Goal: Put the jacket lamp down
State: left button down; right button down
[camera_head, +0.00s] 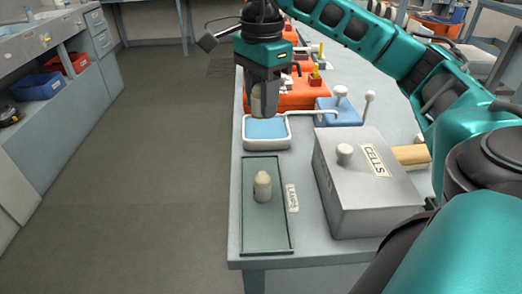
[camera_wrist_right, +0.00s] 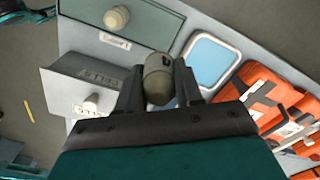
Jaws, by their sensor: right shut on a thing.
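My right gripper (camera_head: 265,98) is shut on a small grey-beige lamp (camera_head: 264,108), held above the bench over the blue-topped pad. In the right wrist view this lamp (camera_wrist_right: 158,82) sits between the two fingers of the gripper (camera_wrist_right: 158,88). A similar pale lamp (camera_head: 262,187) stands upright in the shallow green tray (camera_head: 265,233), and it also shows in the right wrist view (camera_wrist_right: 117,18). A label (camera_head: 292,198) lies beside the tray, apparently reading "LAMPS". The held lamp is apart from the tray. My left gripper is not in view.
The white-rimmed blue pad (camera_head: 267,129) lies behind the tray. A grey box marked CELLS (camera_head: 358,202) with a knob stands right of the tray. A blue block with white knobs (camera_head: 340,115) and orange cases (camera_head: 300,97) stand farther back. The tray's front half is bare.

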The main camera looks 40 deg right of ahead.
notch_tip(320, 180, down, 8)
jog(key=shift+b, duration=0.55)
jog(key=shift+f+b, duration=0.4)
jog(key=shift+f, duration=2.15)
jog(key=shift+f, duration=0.15)
jog(key=c, duration=0.7)
grip_release()
jog(key=shift+c, duration=0.2)
